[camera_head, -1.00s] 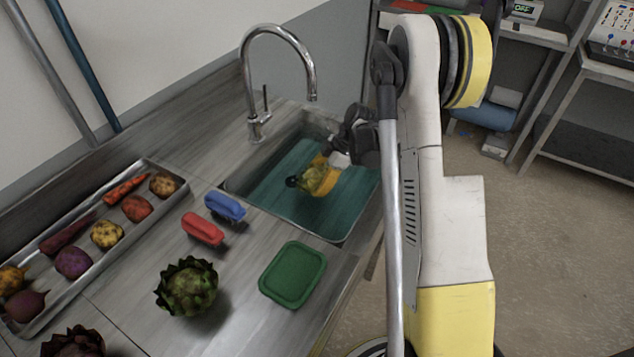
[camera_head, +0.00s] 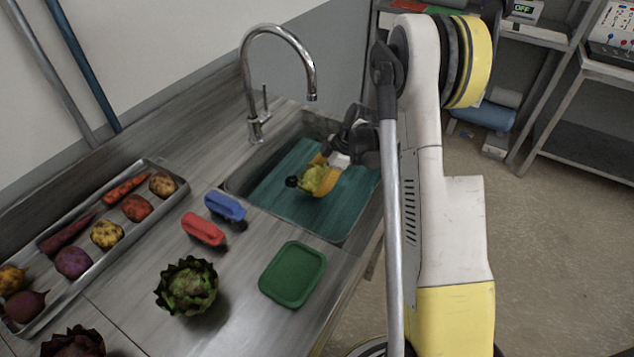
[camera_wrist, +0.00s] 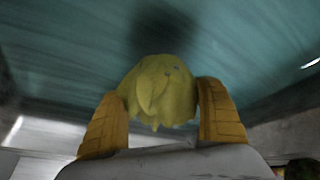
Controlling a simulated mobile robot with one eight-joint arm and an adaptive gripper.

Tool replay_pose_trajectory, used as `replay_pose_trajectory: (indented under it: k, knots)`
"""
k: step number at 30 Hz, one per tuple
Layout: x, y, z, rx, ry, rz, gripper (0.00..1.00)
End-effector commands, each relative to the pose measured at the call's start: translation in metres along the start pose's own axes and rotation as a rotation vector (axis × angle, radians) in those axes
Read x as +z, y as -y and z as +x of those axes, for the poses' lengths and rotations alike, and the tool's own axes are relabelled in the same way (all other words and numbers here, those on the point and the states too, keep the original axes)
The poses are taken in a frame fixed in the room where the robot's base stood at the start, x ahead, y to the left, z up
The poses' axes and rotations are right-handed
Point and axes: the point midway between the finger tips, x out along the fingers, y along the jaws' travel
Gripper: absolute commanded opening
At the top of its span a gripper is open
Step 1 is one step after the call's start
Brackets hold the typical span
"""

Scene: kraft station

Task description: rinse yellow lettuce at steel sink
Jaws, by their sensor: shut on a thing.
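The yellow lettuce (camera_head: 314,180) is held over the steel sink (camera_head: 237,185), within its opening in the head view. In the wrist view the lettuce (camera_wrist: 160,92) is yellow-green and sits between two ribbed orange fingers. My gripper (camera_head: 322,178) is shut on it; the gripper also shows at the bottom of the wrist view (camera_wrist: 165,115). Teal water or a teal floor fills the basin below; I cannot tell whether the lettuce touches it. The curved steel faucet (camera_head: 282,30) rises behind the sink, its spout end left of and above my wrist. No water stream shows.
A blue brush (camera_head: 225,206) and a red brush (camera_head: 203,229) lie left of the sink. A green lid or board (camera_head: 293,274) and an artichoke (camera_head: 187,287) are in front. A metal tray (camera_head: 165,205) of vegetables stands at the left.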

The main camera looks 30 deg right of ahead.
Motion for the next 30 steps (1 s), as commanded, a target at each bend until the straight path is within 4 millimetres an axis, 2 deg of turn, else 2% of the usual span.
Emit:
replay_pose_trajectory:
  k: [5,30]
  knots:
    - [-0.004,-0.001,-0.007,0.0,0.0,0.0,0.42]
    - [-0.037,-0.008,-0.074,0.0,0.0,0.0,0.42]
